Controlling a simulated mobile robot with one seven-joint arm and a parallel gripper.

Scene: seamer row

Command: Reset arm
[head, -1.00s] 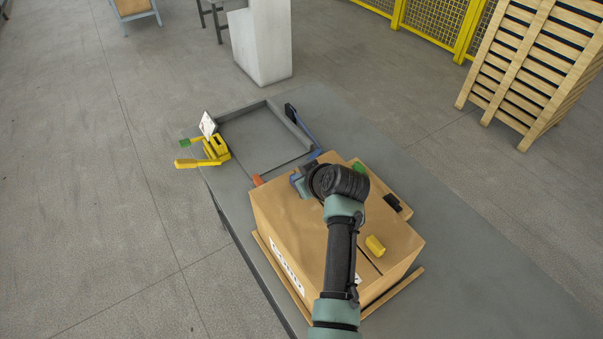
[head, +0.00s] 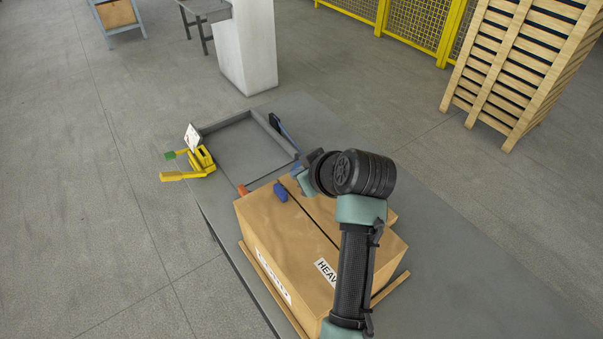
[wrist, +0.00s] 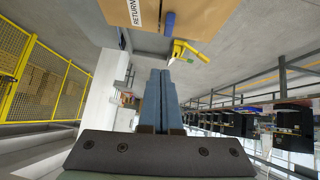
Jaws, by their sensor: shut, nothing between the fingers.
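My gripper (wrist: 160,75) shows in the wrist view with its two blue-grey fingers together and nothing between them. In the head view my arm reaches over the right part of the cardboard box (head: 290,230), and the fingers are mostly hidden behind my wrist. The box stands closed on the grey table (head: 450,240), with a "HEAVY" label partly covered by my arm. It also shows at the top of the wrist view (wrist: 200,15), apart from the fingers.
A small blue piece (head: 280,192) sits on the box's far edge. A yellow tool (head: 200,162) stands at the table's left edge beside a shallow grey tray (head: 203,128). A white pillar (head: 247,50) and wooden slatted stack (head: 515,60) stand beyond. The table's right side is clear.

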